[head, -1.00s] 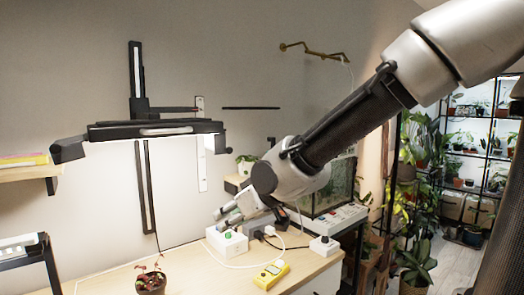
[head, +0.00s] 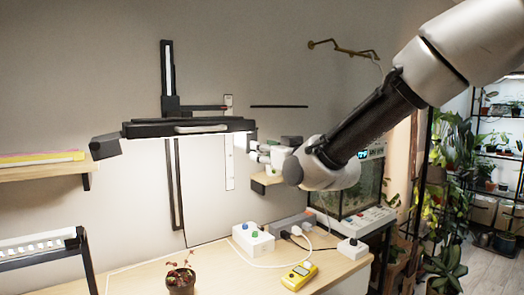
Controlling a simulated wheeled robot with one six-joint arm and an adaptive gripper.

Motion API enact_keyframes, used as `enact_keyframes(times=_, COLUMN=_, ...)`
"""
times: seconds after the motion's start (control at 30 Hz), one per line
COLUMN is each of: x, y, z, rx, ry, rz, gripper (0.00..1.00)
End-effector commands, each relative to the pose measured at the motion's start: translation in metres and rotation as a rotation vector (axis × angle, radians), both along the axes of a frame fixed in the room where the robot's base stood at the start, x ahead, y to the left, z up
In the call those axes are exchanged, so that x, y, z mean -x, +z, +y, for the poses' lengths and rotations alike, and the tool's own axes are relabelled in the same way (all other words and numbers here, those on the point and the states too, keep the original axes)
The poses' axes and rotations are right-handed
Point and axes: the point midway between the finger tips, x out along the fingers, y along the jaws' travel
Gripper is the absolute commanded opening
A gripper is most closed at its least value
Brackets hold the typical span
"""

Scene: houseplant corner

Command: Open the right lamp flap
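The lamp (head: 188,127) is a long black bar on a wall-mounted upright in the head view, with a pale handle-like strip along its front. Its left flap (head: 105,147) sticks out at the left end and tilts downward. Its right flap (head: 251,136) is a small dark piece at the right end, beside a bright lit patch; its exact angle is hard to tell. My gripper (head: 257,151) is just right of and slightly below that end, with its pale fingers pointing left. Whether it touches the flap, and how far its fingers are apart, is unclear.
A wooden shelf (head: 264,186) lies right below my gripper. The desk (head: 222,271) holds a white box with buttons (head: 253,239), a yellow meter (head: 299,276) and a potted plant (head: 181,276). A glass tank (head: 361,186) stands at the right.

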Motion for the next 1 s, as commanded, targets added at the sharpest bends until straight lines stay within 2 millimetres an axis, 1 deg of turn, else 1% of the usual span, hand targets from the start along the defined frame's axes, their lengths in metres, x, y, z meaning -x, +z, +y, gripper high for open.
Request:
enact_keyframes(times=0.03, x=-0.006, y=0.000, z=0.004, rx=0.000, ry=-0.001, rz=0.000, gripper=0.39)
enact_keyframes(times=0.13, x=-0.013, y=0.000, z=0.008, rx=0.000, ry=0.000, rz=0.000, gripper=0.39)
enact_keyframes(times=0.43, x=-0.016, y=0.000, z=0.011, rx=0.000, ry=0.000, rz=0.000, gripper=0.39)
enact_keyframes(times=0.47, x=-0.016, y=0.000, z=0.011, rx=0.000, ry=0.000, rz=0.000, gripper=0.37)
enact_keyframes(times=0.5, x=-0.016, y=0.000, z=0.011, rx=0.000, ry=0.000, rz=0.000, gripper=0.30)
enact_keyframes(times=0.67, x=-0.016, y=0.000, z=0.011, rx=0.000, ry=0.000, rz=0.000, gripper=0.01)
enact_keyframes(times=1.0, x=-0.016, y=0.000, z=0.010, rx=0.008, ry=0.000, rz=-0.004, gripper=0.00)
